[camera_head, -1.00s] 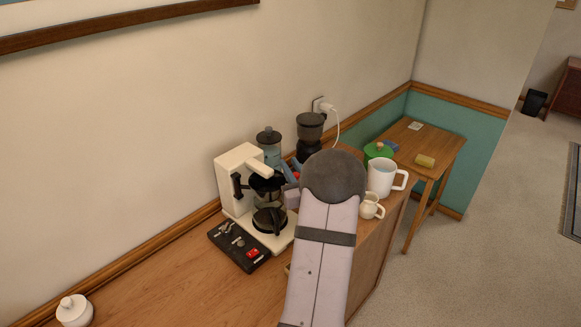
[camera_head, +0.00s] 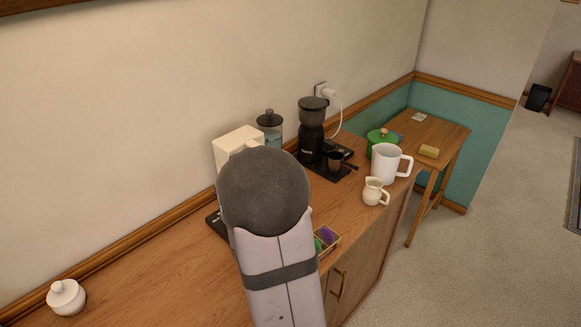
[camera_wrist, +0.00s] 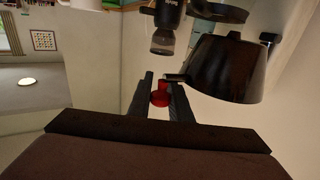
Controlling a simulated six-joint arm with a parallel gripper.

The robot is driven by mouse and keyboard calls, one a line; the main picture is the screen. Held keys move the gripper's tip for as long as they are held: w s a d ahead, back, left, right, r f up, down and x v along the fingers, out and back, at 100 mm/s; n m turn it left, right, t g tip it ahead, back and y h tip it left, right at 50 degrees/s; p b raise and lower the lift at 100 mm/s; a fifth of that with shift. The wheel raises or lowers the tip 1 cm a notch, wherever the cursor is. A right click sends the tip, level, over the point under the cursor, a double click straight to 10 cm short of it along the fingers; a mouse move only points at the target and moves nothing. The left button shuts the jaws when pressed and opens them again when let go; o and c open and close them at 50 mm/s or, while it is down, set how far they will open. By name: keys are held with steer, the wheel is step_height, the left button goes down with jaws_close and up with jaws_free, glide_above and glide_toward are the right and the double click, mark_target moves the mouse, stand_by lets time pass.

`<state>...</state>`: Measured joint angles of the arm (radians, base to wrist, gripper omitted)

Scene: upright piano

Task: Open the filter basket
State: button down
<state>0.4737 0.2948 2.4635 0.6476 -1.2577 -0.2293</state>
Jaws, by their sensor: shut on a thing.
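The white coffee maker (camera_head: 237,143) stands against the wall, and my arm covers most of its front and its carafe in the head view. The dark, cone-shaped filter basket (camera_wrist: 228,68) shows close on the right in the wrist view. A thin stub on its left side reaches to my gripper (camera_wrist: 162,88). My gripper is shut on this stub; the exact contact is hard to see. A small red thing (camera_wrist: 160,97) shows between the fingers; I cannot tell whether it is held or behind. In the head view my wrist hides the gripper and the basket.
A small tray (camera_head: 334,243) lies near the front edge.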

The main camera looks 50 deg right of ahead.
steer(key=a+m+g+h+p, duration=0.1)
steer(key=a+m+g+h, duration=0.1)
steer(key=a+m+g, duration=0.5)
steer(key=shift+w+a+r+m+g, duration=0.2)
steer(key=shift+w+a+m+g, duration=0.15)
steer(key=shift+a+g, duration=1.65)
steer(key=shift+d+g, duration=0.3)
steer(key=shift+d, duration=0.05)
steer(key=c, duration=1.7)
jaws_free()
steer(key=shift+o, duration=0.2)
steer(key=shift+f, duration=0.1)
steer(key=w+a+b, duration=0.1)
steer(key=a+b, duration=0.1)
steer(key=a, duration=0.5)
